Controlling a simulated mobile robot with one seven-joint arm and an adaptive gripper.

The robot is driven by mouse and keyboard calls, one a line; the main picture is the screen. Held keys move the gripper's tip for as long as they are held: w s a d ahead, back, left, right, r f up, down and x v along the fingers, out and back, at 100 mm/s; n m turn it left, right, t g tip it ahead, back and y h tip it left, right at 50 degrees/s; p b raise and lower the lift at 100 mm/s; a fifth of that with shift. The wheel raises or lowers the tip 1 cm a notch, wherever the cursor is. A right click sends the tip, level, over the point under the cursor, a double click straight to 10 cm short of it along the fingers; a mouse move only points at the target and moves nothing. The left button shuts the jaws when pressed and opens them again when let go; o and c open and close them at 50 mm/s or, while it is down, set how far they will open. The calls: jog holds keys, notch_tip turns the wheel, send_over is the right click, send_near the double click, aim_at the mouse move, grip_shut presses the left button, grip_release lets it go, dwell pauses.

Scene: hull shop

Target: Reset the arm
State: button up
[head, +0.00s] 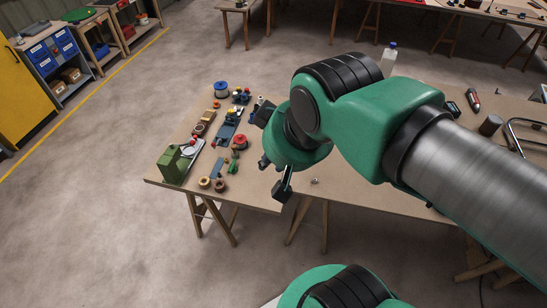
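My green and black arm reaches in from the right of the head view, over the trestle table. My gripper (271,151) is at its end, above the table's left part. Its two dark fingers are spread well apart, one up and one down in the picture, and I see nothing held between them. The arm hides part of the tabletop behind it.
The table (350,197) bears a green canister (177,163), a blue spool (221,89), a red spool (240,142) and several small parts left of my gripper. A clear bottle (389,54) stands behind the arm. A dark cylinder (490,125) is at right. The floor at left is clear.

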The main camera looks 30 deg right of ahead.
dwell(0.3)
notch_tip(320, 180, down, 8)
jog(key=b, duration=0.7)
jog(key=shift+r+b, duration=0.15)
jog(key=shift+b, duration=0.2)
